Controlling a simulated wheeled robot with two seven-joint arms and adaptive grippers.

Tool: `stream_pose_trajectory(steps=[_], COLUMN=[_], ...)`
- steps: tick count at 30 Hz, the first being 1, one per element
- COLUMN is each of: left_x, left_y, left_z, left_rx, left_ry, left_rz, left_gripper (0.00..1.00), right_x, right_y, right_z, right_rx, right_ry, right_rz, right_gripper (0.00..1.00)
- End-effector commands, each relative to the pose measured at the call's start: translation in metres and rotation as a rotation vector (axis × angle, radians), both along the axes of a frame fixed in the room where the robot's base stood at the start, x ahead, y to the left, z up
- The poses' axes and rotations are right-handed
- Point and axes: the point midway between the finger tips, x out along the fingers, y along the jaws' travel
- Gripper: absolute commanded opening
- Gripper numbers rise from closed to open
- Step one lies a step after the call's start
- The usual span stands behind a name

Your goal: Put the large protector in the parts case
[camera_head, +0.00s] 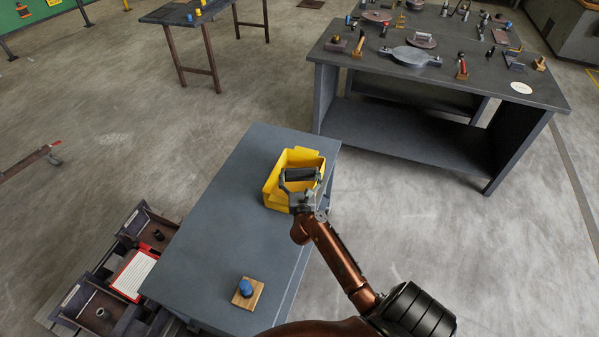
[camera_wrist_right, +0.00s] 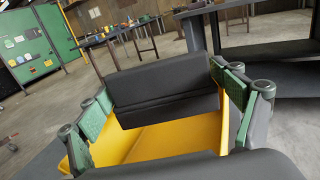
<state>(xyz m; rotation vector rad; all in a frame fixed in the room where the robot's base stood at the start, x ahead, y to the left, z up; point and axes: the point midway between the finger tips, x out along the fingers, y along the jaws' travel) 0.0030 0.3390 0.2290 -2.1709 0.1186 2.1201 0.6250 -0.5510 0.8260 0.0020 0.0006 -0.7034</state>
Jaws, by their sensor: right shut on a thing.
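The parts case is a yellow open bin (camera_head: 272,192) at the far right corner of the grey table. Its yellow inside also shows in the right wrist view (camera_wrist_right: 165,142). My right gripper (camera_head: 301,178) is over the bin, shut on a long dark piece (camera_head: 299,173), which I take to be the large protector. In the right wrist view this black piece (camera_wrist_right: 165,88) spans between the green-padded fingers, above the yellow floor of the bin. Whether it touches the bin cannot be told. My left gripper is not in view.
A blue knob (camera_head: 246,287) on a wooden block stands near the front of the grey table (camera_head: 215,225); the middle is clear. Dark trays (camera_head: 100,305) with a red-edged card are at left. A dark bench (camera_head: 430,75) with several tools stands behind right.

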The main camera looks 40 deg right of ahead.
Motion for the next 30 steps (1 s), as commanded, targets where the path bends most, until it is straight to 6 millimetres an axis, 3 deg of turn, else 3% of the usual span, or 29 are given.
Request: stream_pose_trajectory(steps=[5, 6, 12, 21, 26, 30], left_x=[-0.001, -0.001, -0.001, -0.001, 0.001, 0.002], left_y=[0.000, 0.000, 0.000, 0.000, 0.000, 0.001], left_z=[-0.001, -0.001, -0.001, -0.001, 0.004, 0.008], left_rx=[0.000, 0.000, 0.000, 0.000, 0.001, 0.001], left_ry=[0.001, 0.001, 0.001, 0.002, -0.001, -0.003], left_rz=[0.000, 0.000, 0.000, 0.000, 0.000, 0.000], left_gripper=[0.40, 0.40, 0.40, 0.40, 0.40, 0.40], right_x=[0.000, 0.000, 0.000, 0.000, 0.000, -0.024], right_y=[0.000, 0.000, 0.000, 0.000, 0.000, 0.020], right_z=[-0.003, -0.003, -0.003, -0.002, 0.013, 0.009], right_rx=[0.000, 0.001, 0.000, 0.000, -0.001, 0.004], right_ry=[-0.001, -0.001, 0.000, 0.000, -0.003, 0.000], right_rz=[0.001, 0.000, 0.000, 0.000, 0.002, 0.000], right_gripper=[0.52, 0.87, 1.00, 1.00, 1.00, 1.00])
